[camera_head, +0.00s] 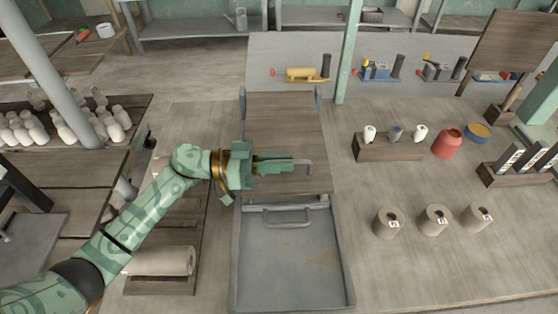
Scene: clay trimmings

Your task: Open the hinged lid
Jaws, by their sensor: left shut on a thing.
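The brown wooden lid (285,120) lies in the middle of the view, with grey hinge pieces at its two far corners. Its near edge lies above the far end of a shallow grey metal bin (290,262), whose inside shows bare. I cannot tell the lid's exact tilt. My left gripper (290,164) reaches in from the left over the lid and is shut on its grey bar handle (307,166). The gripper hides part of the handle and lid. A second grey handle (287,218) shows at the bin's far end. My right gripper is out of view.
Right of the lid stand a wooden rack (388,152) with small jars, a red jar (447,144) and clay-coloured cylinders (434,219). A green post (349,60) rises behind. A roll (162,261) lies at left below my arm. White bottles (30,130) stand far left.

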